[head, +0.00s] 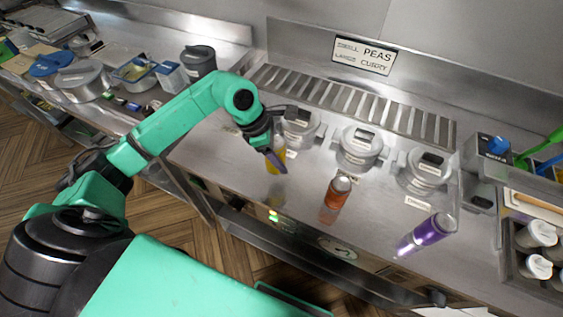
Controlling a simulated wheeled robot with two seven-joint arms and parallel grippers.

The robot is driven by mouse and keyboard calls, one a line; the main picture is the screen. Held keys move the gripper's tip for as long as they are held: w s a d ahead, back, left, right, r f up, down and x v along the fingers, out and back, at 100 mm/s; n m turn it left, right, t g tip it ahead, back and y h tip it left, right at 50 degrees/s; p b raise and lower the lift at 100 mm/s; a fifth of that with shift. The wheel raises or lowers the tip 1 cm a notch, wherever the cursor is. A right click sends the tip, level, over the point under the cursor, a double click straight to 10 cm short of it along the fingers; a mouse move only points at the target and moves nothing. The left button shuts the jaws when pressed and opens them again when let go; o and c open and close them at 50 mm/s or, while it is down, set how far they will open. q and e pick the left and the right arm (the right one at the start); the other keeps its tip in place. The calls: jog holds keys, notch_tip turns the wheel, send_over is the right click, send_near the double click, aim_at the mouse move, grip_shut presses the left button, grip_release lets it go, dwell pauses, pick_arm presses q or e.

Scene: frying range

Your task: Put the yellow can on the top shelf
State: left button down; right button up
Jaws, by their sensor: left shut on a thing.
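I cannot tell whether the can's base touches the counter. No shelf that I can clearly call the top shelf shows in the head view. My right gripper is not in view.
An orange can (335,198) and a purple can (427,234) stand on the counter (300,205) to the right. Several lidded steel pots (360,147) line the back, below a slatted vent (350,106) and a sign (364,54). A dark pot (199,62) stands behind my left arm.

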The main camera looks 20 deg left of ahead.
pick_arm(q)
notch_tip(320, 180, down, 5)
jog(key=shift+d+f+p, duration=0.1)
jog(key=shift+d+p, duration=0.05)
jog(key=shift+p, duration=0.5)
jog(key=shift+f, duration=0.15)
jog(key=shift+c, duration=0.4)
grip_release()
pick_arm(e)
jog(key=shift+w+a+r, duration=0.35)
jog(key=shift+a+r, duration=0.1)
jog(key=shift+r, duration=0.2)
